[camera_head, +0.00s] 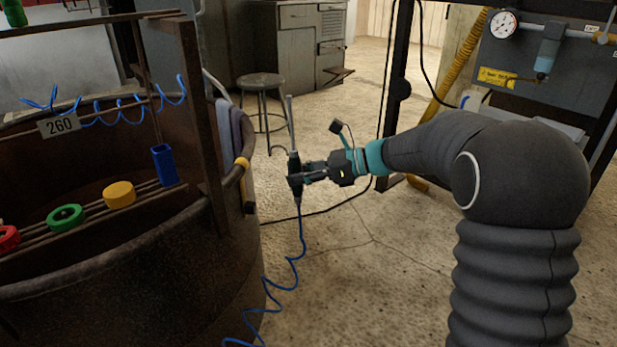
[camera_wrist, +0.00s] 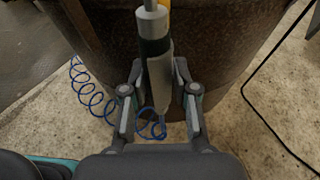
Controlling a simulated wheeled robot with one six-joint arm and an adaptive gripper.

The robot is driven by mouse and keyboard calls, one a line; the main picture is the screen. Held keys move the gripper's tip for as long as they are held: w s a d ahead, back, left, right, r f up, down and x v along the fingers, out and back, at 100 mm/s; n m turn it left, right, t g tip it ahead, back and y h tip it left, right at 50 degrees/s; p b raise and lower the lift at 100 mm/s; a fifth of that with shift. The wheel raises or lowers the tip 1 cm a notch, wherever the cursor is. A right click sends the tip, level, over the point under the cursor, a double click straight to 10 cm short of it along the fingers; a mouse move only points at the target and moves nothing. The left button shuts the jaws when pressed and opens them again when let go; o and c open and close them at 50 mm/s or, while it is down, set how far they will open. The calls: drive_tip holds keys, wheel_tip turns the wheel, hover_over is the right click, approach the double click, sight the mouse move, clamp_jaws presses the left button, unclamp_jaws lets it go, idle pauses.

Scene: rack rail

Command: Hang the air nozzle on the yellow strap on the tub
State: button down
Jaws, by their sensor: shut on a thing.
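The air nozzle (camera_head: 294,182) is dark with a thin upright tube on top and a hook at its side. My gripper (camera_head: 304,173) is shut on it and holds it upright in the air, to the right of the tub. In the wrist view the nozzle (camera_wrist: 154,45) stands between the fingers of my gripper (camera_wrist: 158,75). The rusty tub (camera_head: 222,270) fills the left of the head view. The yellow strap (camera_head: 243,162) is on its right rim, left of the nozzle and apart from it in the head view. In the wrist view, a sliver of yellow shows behind the nozzle's top.
A blue coiled hose (camera_head: 291,270) hangs from the nozzle. A grey cloth (camera_head: 230,135) lies over the tub's rim beside the strap. A rack rail (camera_head: 90,212) with coloured rings crosses the tub. A stool (camera_head: 262,83) stands behind. A dark cable runs along the floor.

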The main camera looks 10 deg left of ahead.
drive_tip(key=shift+a+b, duration=0.5)
drive_tip(key=shift+a, duration=1.55)
drive_tip(key=shift+a+r+p, duration=0.1)
drive_tip(key=shift+a+p, duration=0.05)
drive_tip(key=shift+p, duration=0.15)
drive_tip(key=shift+a, duration=0.3)
drive_tip(key=shift+a+p, duration=0.2)
drive_tip(key=shift+p, duration=0.1)
drive_tip(key=shift+a+p, duration=0.65)
drive_tip(key=shift+a, duration=1.2)
